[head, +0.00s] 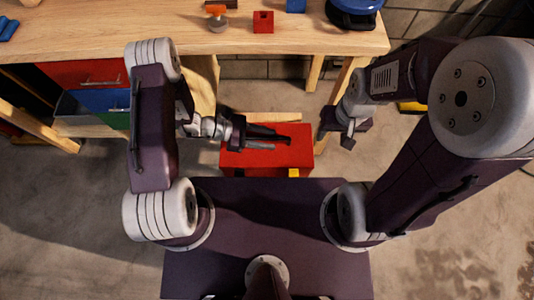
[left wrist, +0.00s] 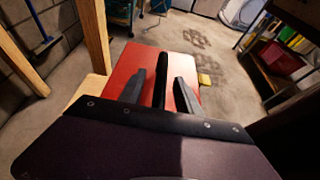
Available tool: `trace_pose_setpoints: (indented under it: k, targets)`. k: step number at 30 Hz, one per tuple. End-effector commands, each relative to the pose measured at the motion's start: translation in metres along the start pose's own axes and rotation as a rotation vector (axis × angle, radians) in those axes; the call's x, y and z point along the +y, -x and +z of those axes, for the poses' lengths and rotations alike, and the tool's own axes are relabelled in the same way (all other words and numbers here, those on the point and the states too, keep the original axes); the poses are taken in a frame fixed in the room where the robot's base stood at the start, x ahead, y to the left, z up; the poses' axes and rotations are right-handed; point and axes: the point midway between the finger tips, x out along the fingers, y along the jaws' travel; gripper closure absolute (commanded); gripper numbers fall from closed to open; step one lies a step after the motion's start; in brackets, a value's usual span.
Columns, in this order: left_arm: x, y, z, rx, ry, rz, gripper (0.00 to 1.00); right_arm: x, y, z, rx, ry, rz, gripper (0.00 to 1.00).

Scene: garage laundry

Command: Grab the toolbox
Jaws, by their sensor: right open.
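The red toolbox (head: 264,162) stands on the floor in front of my base, with a yellow patch on its near edge. My left gripper (head: 275,138) is over its top in the head view. In the left wrist view the toolbox (left wrist: 126,62) lies beyond the fingers. Its dark handle bar (left wrist: 161,68) shows between the two fingers of my left gripper (left wrist: 160,80), with a gap on each side. I cannot tell how deep the fingers reach. My right gripper (head: 335,136) is open and empty, to the right of the toolbox.
A wooden workbench (head: 130,32) stands behind the toolbox, with a red block (head: 263,21) and a blue-lidded container (head: 353,12) on it. Drawers (head: 95,88) are at the left. A bench leg (head: 343,82) rises near my right gripper.

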Motion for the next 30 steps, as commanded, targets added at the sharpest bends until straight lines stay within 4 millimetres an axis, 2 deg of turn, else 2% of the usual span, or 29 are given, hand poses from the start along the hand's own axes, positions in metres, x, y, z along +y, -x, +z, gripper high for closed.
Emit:
trace_pose_setpoints:
  k: [6,10,11,30]
  targets:
    - [0.0003,-0.0015,0.0002,0.000,0.000,0.002,0.60,0.0000,0.0000,0.0000,0.000,0.000,0.000,0.49]
    - [0.0003,-0.0014,0.0002,0.000,0.000,0.001,0.96,0.0000,0.0000,0.0000,0.000,0.000,0.000,0.49]
    - [0.0003,-0.0014,0.0002,0.000,0.000,0.001,1.00,0.0000,0.0000,0.0000,0.000,0.000,0.000,0.49]
    - [0.0002,-0.0012,0.0003,0.000,0.000,0.001,1.00,0.0000,0.0000,0.0000,0.000,0.000,0.000,0.49]
